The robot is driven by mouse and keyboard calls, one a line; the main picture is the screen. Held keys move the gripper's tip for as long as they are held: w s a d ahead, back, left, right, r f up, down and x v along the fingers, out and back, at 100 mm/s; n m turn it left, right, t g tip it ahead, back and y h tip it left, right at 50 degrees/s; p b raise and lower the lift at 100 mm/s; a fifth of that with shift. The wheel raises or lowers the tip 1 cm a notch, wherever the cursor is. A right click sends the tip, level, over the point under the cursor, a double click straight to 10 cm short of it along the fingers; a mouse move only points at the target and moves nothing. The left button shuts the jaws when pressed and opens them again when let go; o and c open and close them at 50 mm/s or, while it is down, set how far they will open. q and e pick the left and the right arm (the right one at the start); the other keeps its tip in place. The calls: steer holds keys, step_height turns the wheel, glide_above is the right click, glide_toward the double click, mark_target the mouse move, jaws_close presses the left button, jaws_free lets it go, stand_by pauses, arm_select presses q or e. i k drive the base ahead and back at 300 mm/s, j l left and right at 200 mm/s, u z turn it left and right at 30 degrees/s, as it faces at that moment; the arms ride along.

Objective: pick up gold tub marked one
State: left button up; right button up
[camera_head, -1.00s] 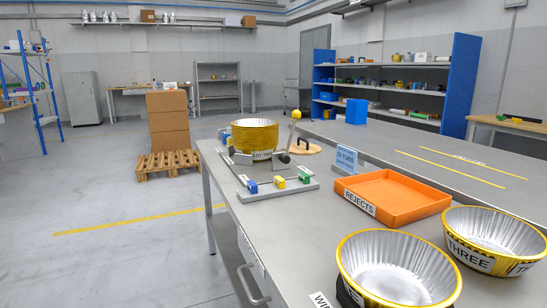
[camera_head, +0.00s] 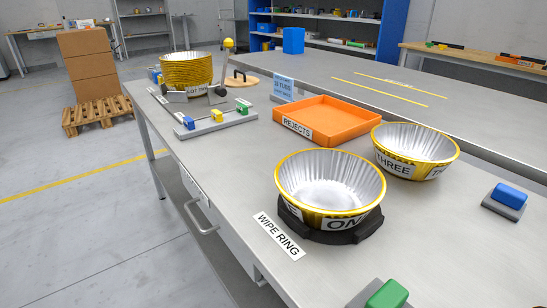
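The gold tub marked ONE (camera_head: 330,186) has a silver fluted inside and a gold rim. It sits upright in a black ring (camera_head: 292,224) on the grey bench, beside a label reading WIPE RING (camera_head: 279,237). A second gold tub marked THREE (camera_head: 415,152) stands on the bench behind it to the right, apart from it. Neither of my grippers shows in the head view.
An orange REJECTS tray (camera_head: 328,120) lies behind the tubs. A press-like fixture with a gold tub stack (camera_head: 187,70) stands farther left. A blue block (camera_head: 510,195) is at right and a green block (camera_head: 387,295) at the front edge. Bare bench lies left of tub ONE.

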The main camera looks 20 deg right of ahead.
mark_target(327, 189)
steer(key=i+j+z, duration=0.2)
steer(key=z, duration=0.2)
steer(key=i+j+z, duration=0.6)
steer(key=z, duration=0.2)
